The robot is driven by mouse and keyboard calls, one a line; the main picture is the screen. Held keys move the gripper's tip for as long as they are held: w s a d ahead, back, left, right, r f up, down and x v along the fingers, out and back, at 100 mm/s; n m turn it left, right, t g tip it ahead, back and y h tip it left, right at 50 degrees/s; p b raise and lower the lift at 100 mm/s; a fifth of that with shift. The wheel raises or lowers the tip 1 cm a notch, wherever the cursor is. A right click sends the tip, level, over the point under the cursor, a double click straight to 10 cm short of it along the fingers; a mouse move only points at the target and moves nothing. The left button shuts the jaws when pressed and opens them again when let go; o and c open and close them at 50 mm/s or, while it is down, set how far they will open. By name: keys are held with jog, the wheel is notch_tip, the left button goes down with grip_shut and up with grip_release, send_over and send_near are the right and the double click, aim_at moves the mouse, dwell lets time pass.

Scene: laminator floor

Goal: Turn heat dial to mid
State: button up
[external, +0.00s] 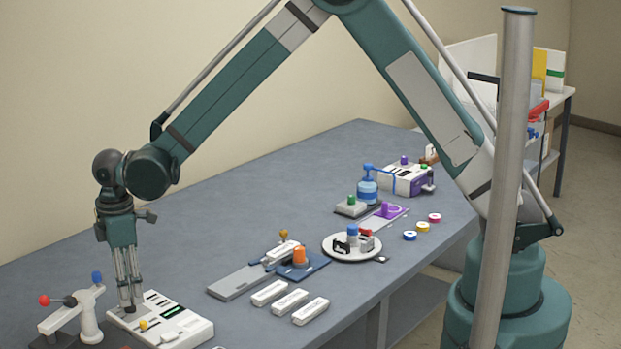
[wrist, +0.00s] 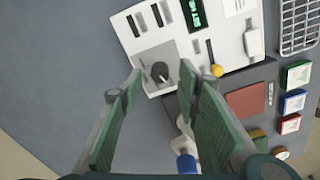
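The heat dial is most likely the small dark round knob (wrist: 160,71) on a grey square plate of the white control panel (wrist: 205,40). In the external view the panel (external: 185,328) lies at the front left of the bench, and the fingers mostly hide the dial. My gripper (external: 129,308) points straight down over the panel's left end. In the wrist view my gripper (wrist: 161,80) is open, with green-padded fingers apart on either side of the dial and a gap showing. I cannot tell whether the fingertips reach down to its height.
A yellow-knobbed lever (wrist: 217,71) sits on the panel close to the right finger. A white stand with red and blue knobs (external: 85,310) stands just left of the panel. White labelled blocks (external: 290,302) lie to the right. Bare bench lies behind the panel.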

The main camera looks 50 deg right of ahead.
jog(key=shift+f, duration=1.6)
jog(key=c, duration=0.9)
